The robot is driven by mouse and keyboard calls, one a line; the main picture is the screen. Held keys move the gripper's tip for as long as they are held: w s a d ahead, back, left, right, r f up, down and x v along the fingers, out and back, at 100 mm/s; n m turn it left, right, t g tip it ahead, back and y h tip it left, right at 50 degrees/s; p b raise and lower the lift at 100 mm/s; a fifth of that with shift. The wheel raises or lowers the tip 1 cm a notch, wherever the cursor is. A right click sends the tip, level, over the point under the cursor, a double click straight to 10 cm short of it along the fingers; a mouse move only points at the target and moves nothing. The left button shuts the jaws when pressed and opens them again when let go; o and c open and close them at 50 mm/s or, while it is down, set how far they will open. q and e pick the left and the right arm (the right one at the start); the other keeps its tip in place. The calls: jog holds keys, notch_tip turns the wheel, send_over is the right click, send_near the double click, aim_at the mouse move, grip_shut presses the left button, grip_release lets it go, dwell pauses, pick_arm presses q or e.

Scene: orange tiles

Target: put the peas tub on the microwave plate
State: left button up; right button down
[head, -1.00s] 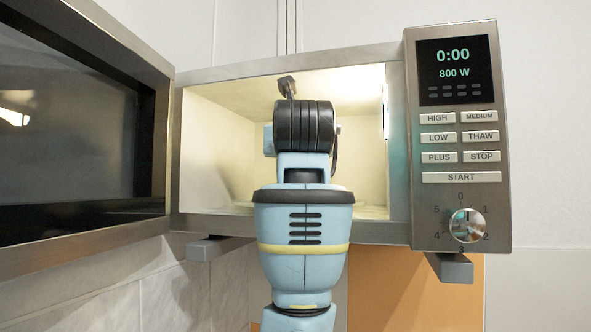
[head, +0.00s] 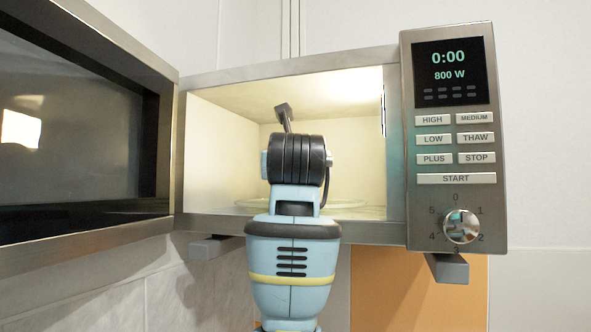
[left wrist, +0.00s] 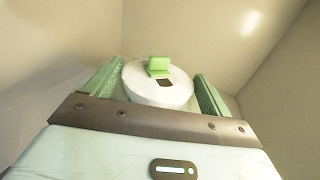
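The microwave plate (head: 345,204) is a pale disc on the floor of the lit microwave, partly hidden behind my arm in the head view. A round white tub (left wrist: 172,93) with a green and a dark patch on top, seemingly the peas tub, shows in the left wrist view. My left gripper (left wrist: 158,84) has its green fingers on both sides of the tub and appears shut on it. In the head view my arm's wrist hides the gripper and tub. Whether the tub touches the plate cannot be seen. My right gripper is not in view.
The microwave (head: 395,140) is open, its dark door (head: 75,130) swung out to the left. The control panel (head: 455,140) is at the right and reads 0:00 and 800 W. Cream inner walls surround my arm, with free room on both sides.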

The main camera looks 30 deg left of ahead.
pick_arm(q)
jog(key=shift+o, duration=0.9)
jog(key=shift+d+r, duration=0.1)
jog(key=v, duration=1)
jog(key=shift+s+d, duration=0.2)
jog(key=shift+s, duration=0.15)
jog(key=shift+s+d, duration=0.25)
jog(key=shift+s, duration=0.25)
